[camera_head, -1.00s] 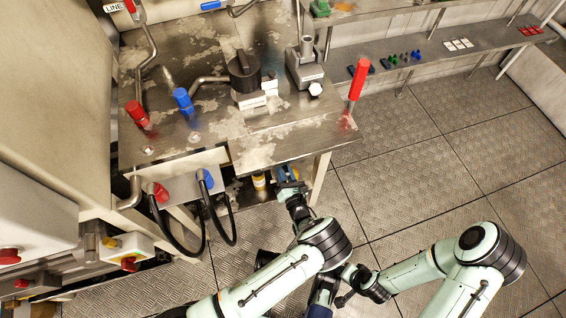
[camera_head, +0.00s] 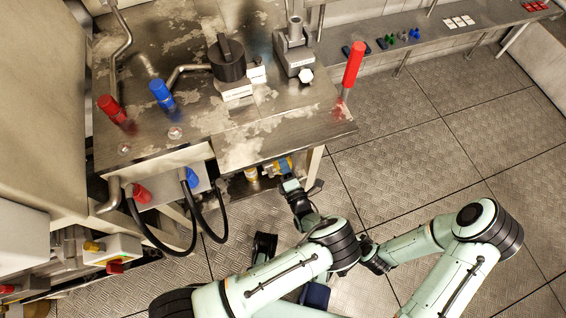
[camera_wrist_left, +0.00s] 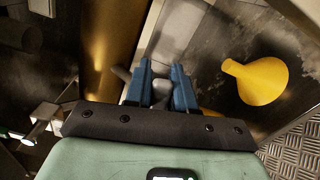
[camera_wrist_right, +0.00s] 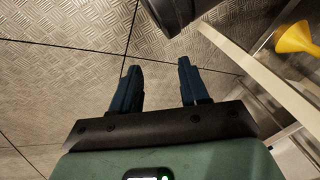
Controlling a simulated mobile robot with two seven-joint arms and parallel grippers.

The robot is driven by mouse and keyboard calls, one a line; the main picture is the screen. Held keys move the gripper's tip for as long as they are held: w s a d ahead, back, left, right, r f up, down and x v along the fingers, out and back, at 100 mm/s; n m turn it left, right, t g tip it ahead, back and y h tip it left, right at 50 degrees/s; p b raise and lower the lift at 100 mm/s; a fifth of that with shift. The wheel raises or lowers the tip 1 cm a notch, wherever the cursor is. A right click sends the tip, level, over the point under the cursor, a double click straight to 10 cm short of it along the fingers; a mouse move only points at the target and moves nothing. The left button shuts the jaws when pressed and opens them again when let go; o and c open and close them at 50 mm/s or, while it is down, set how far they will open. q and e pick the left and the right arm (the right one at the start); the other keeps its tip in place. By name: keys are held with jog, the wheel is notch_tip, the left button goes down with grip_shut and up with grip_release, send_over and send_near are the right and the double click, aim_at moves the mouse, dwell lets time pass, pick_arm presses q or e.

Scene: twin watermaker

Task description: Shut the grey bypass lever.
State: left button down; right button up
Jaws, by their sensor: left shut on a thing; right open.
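My left gripper (camera_head: 287,170) reaches in under the front edge of the steel table. In the left wrist view my left gripper (camera_wrist_left: 160,88) is shut on a small grey handle (camera_wrist_left: 157,92), seemingly the grey bypass lever. It sits beside a thick brass-coloured pipe (camera_wrist_left: 108,50). The fingers cover much of the handle, so its angle is hard to tell. My right gripper (camera_wrist_right: 155,85) is open and empty above the plated floor. In the head view it is mostly hidden behind my left arm.
A yellow funnel (camera_wrist_left: 258,80) is right of the left fingers; it also shows in the right wrist view (camera_wrist_right: 296,38). The steel table (camera_head: 250,150) bears a red upright handle (camera_head: 353,66), and red (camera_head: 112,108) and blue (camera_head: 161,94) valves. Black hoses (camera_head: 150,232) hang left. Floor at right is clear.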

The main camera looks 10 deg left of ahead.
pick_arm(q)
jog(key=shift+f+m+b, duration=0.4)
jog(key=shift+f+m, duration=0.2)
jog(key=shift+m, duration=0.6)
pick_arm(e)
jog(key=shift+s+d+f+g, duration=0.15)
jog(key=shift+s+f+g, duration=0.15)
jog(key=shift+s+f, duration=0.7)
pick_arm(q)
jog(key=c, duration=1)
grip_release()
jog(key=shift+c, duration=0.2)
jog(key=shift+s+r, duration=0.1)
